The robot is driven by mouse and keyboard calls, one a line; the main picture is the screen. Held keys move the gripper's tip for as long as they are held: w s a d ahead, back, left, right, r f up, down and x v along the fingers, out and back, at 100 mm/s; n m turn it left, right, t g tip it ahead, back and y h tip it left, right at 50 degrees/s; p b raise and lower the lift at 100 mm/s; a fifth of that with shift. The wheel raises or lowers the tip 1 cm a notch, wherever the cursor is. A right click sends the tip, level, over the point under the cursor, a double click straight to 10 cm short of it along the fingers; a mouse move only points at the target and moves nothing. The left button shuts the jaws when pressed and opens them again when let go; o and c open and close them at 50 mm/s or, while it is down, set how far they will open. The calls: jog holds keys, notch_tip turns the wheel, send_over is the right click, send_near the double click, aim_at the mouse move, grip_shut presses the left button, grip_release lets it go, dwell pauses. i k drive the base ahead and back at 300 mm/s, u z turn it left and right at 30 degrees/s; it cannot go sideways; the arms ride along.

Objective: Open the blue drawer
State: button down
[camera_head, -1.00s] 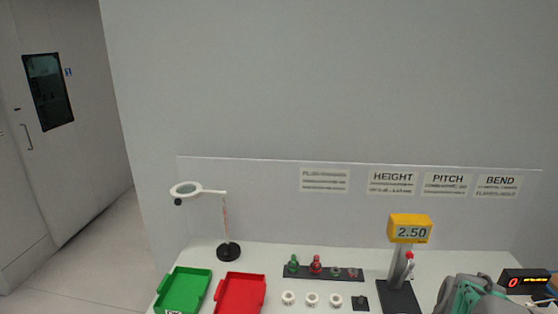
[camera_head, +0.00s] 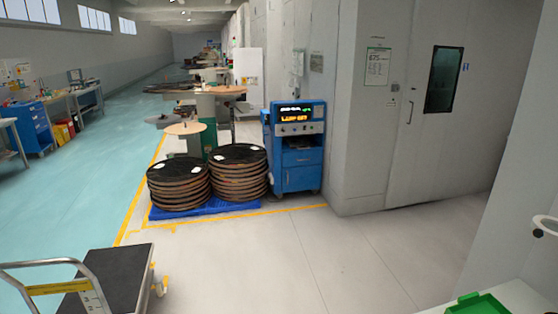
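A blue cabinet (camera_head: 297,177) on wheels stands against the wall in the middle of the head view. It has a lit display (camera_head: 297,114) near its top and what looks like a closed drawer front (camera_head: 302,158) below. A second blue unit, a drawer cabinet (camera_head: 36,127) under a workbench, stands far off at the left. I cannot tell which of them holds the blue drawer of the task. My gripper is not in view.
Two stacks of round reels (camera_head: 178,188) (camera_head: 238,173) stand on a blue pallet left of the cabinet. A platform cart (camera_head: 118,278) is at the lower left. A bench corner with a green tray (camera_head: 478,305) is at the lower right. The floor between is clear.

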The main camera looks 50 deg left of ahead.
aim_at(312, 156)
jog(key=u, duration=1.9)
jog(key=i, duration=3.7)
jog(key=z, duration=1.85)
jog(key=i, duration=4.35)
